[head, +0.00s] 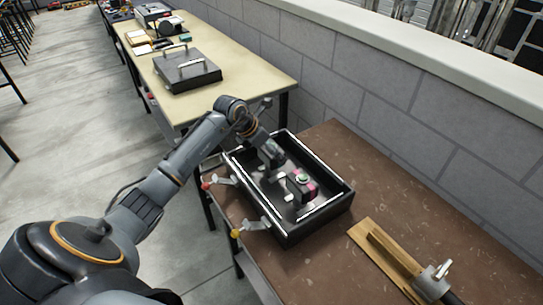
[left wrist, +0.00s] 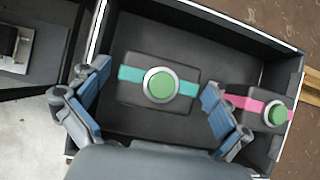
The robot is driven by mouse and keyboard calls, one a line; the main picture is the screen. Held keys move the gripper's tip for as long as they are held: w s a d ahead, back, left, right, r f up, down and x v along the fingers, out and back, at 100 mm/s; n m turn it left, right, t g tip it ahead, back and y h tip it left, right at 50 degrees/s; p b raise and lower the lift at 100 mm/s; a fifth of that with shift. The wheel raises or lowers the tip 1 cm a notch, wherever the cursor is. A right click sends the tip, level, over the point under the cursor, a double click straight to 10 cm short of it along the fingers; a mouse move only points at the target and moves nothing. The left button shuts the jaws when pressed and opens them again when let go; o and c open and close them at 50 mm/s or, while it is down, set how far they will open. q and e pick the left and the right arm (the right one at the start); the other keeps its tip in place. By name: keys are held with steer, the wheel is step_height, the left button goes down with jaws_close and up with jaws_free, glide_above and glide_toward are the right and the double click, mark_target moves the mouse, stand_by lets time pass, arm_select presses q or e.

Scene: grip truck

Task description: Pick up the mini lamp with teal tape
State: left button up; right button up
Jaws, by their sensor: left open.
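The mini lamp with teal tape (left wrist: 162,84) is a dark block with a green, silver-rimmed dome, lying in a black open box (left wrist: 232,24). My left gripper (left wrist: 157,88) is open, with one blue-padded finger to each side of this lamp in the left wrist view. I cannot tell whether the fingers touch it. A similar lamp with pink tape (left wrist: 266,108) lies to the right, partly behind the right finger. In the head view my left arm reaches down into the box (head: 322,215), largely hiding the teal lamp; the pink-taped lamp (head: 309,187) shows there. My right gripper is not in view.
The box stands on a brown table (head: 420,205) beside a grey block wall (head: 330,75). Clamps (head: 253,228) show at its near left side. A wooden piece (head: 380,250) lies to the right. A pale table (head: 235,60) with a grey case (head: 187,72) stands behind.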

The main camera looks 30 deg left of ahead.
arm_select(q)
steer(key=shift+c, duration=0.2)
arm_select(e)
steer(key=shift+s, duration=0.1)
arm_select(q)
steer(key=c, duration=0.3)
steer(key=shift+r, duration=0.1)
steer(key=c, duration=1.2)
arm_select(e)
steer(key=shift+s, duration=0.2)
arm_select(q)
steer(key=shift+o, duration=0.2)
steer(key=shift+r, duration=0.15)
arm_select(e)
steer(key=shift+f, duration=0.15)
